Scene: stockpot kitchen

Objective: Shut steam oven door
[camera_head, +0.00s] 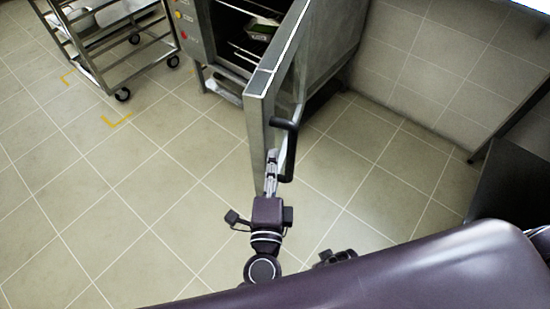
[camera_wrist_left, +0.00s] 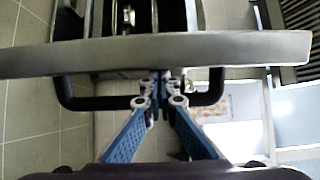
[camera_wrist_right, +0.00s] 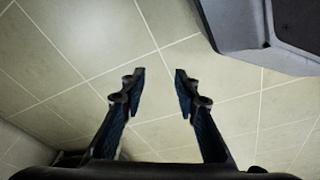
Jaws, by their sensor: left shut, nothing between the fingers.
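The steam oven (camera_head: 232,45) stands at the top of the head view with its door (camera_head: 256,125) wide open, jutting toward me. I see the door nearly edge-on. Its black bar handle (camera_head: 289,155) is on the right face. My left gripper (camera_head: 271,160) is shut and empty, its fingertips at the door's near end beside the handle. In the left wrist view the shut fingertips (camera_wrist_left: 161,77) are close to the door edge (camera_wrist_left: 200,50), between the two ends of the handle (camera_wrist_left: 78,101); contact is unclear. My right gripper (camera_wrist_right: 160,76) is open and empty over the floor.
A wheeled rack (camera_head: 100,50) with white items stands left of the oven. A tray with a green-edged item (camera_head: 262,28) is inside the oven. A tiled wall (camera_head: 450,70) runs along the right. The floor left of the door is clear.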

